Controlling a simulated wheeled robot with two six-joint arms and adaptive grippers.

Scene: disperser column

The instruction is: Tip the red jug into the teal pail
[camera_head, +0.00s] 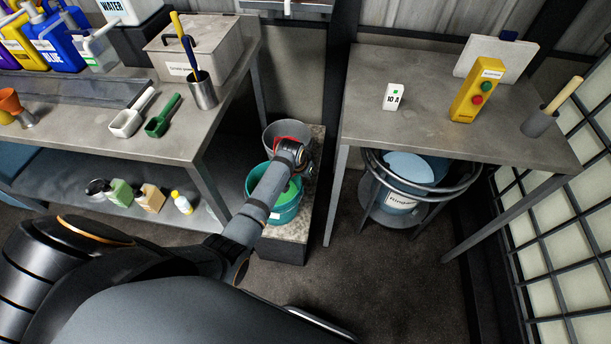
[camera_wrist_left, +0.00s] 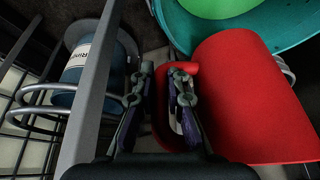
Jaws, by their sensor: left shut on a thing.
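The red jug (camera_wrist_left: 250,100) fills the right of the left wrist view. My left gripper (camera_wrist_left: 172,85) is shut on its handle. In the head view only a small red part of the jug (camera_head: 290,140) shows past my left wrist, in front of the grey pail. The teal pail (camera_head: 286,216) stands on a low stand between the two benches, with bright green inside. It also shows in the left wrist view (camera_wrist_left: 182,30), just beyond the jug. My arm covers part of the pail in the head view. I cannot tell the jug's exact tilt. My right gripper is out of view.
A grey pail (camera_head: 270,133) stands behind the teal one. The right bench (camera_head: 430,120) has a steel-ringed blue-lidded bin (camera_head: 395,190) beneath it. The left bench (camera_head: 75,150) holds scoops, a box and bottles. The floor in front is clear.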

